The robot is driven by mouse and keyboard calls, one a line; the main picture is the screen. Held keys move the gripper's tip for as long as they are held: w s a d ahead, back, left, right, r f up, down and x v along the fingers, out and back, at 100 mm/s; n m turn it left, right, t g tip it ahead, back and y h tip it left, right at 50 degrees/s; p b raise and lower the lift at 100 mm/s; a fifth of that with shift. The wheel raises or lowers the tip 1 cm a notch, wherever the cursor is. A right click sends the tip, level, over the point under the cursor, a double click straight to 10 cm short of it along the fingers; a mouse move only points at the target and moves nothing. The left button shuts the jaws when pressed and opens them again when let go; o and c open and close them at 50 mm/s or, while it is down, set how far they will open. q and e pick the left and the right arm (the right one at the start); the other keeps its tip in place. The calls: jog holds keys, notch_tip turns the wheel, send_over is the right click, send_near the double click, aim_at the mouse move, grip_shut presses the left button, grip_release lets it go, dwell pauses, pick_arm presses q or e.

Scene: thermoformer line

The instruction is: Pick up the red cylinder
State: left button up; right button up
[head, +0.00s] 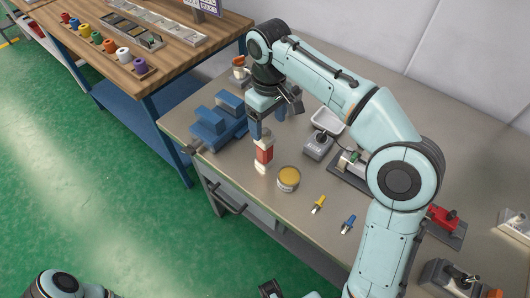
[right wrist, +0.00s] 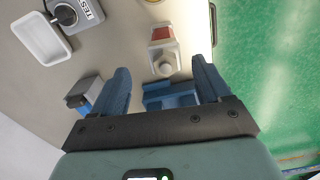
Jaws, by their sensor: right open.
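The closest match to the red cylinder is a small upright bottle (head: 264,154) with a red band and pale top, near the front edge of the grey bench. It also shows in the right wrist view (right wrist: 163,36), upper middle, its round white cap towards the camera. My right gripper (head: 267,124) points down just above and behind it. In the right wrist view its two blue fingers (right wrist: 163,85) are apart with nothing held; the bottle lies beyond the fingertips. A dark part at the bottom edge of the head view may be my left gripper (head: 270,288); its jaws are not readable.
A blue vise (head: 217,122) stands left of the bottle. A yellow-topped tin (head: 288,178) stands close on its right. A grey tester box (head: 318,145) and white tray (head: 328,121) are behind. Yellow (head: 319,204) and blue (head: 348,223) small tools lie right. The bench front edge is close.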

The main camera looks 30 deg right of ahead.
aim_at(265, 132)
jog(key=shift+w+f, duration=0.1)
jog(key=shift+f, duration=0.75)
jog(key=f, duration=0.1)
jog(key=f+b, duration=0.1)
jog(key=f, duration=0.3)
jog(key=shift+a+b, duration=0.3)
jog(key=shift+a, duration=0.05)
jog(key=shift+w, duration=0.1)
grip_shut()
